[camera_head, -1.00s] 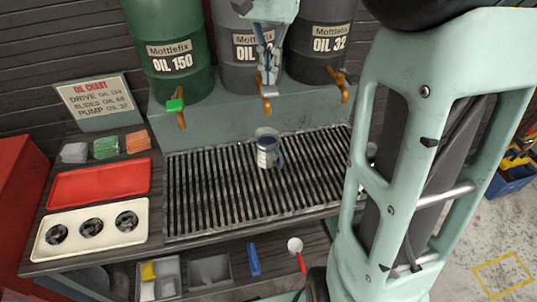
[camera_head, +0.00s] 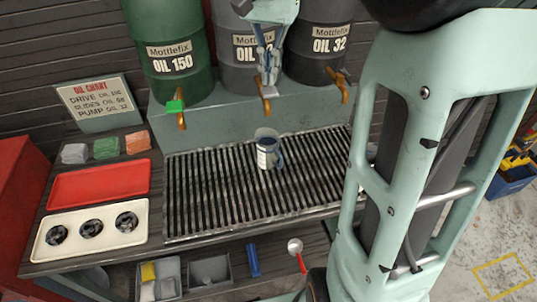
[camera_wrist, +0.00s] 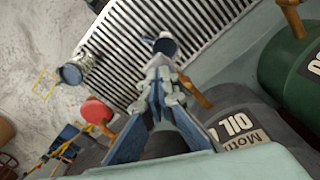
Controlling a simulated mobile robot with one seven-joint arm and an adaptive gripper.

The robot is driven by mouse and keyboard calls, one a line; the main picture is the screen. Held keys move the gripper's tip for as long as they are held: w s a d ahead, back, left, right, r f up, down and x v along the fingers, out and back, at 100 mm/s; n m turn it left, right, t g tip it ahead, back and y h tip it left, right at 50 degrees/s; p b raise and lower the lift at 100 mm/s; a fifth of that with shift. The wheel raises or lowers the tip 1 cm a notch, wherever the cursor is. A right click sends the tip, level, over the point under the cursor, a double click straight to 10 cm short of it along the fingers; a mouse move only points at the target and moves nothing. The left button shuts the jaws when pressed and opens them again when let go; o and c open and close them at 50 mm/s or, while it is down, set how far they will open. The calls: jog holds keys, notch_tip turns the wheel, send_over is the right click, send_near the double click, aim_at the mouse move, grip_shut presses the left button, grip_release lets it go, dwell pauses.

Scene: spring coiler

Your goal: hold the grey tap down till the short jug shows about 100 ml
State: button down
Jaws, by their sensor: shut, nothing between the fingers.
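The grey tap (camera_head: 267,91) sits on the front of the middle drum, with a brass spout below it. My gripper (camera_head: 267,78) is shut and empty, its fingertips at the tap's grey lever, apparently touching it from above. The short jug (camera_head: 266,153), dark blue with a pale marked side and a handle on the right, stands upright on the grating under this tap. It also shows beyond my fingertips in the wrist view (camera_wrist: 163,47). The level in the jug is too small to read, and I cannot make out a stream of oil.
A metal vessel (camera_wrist: 75,70) stands near the grating's end in the wrist view. A red tray (camera_head: 100,183) and a cream tray (camera_head: 92,230) lie left.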

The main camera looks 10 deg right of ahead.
aim_at(269, 91)
jog(key=shift+f, duration=0.25)
jog(key=shift+f+b, duration=0.95)
jog(key=shift+f, duration=0.4)
dwell(2.7)
dwell(0.4)
notch_tip(269, 91, up, 7)
jog(key=p, duration=0.7)
jog(key=shift+r, duration=0.15)
jog(key=shift+w, duration=0.1)
